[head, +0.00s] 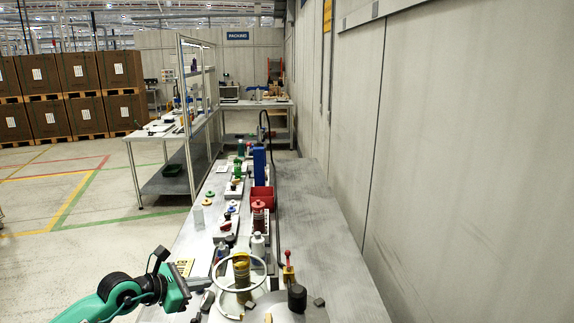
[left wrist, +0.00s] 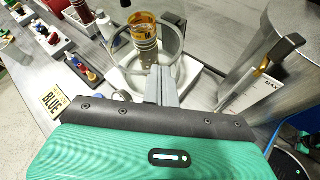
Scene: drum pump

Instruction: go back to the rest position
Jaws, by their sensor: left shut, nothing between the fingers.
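My left gripper (head: 210,281) reaches in from the lower left of the head view, over the bench. Its fingers are shut with nothing between them. In the left wrist view the shut fingers (left wrist: 164,78) point toward an amber-topped cylinder (left wrist: 143,38) inside a pale ring. The same amber cylinder (head: 241,268) and the white ring (head: 219,287) show in the head view, just right of the fingers. From these views I cannot tell whether the fingertips touch the ring. My right gripper is not in view.
A long grey bench (head: 325,235) runs along the wall, its right side mostly bare. A red bin (head: 262,196) and several small parts stand farther back. A grey container marked MAX (left wrist: 232,70) stands at the right.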

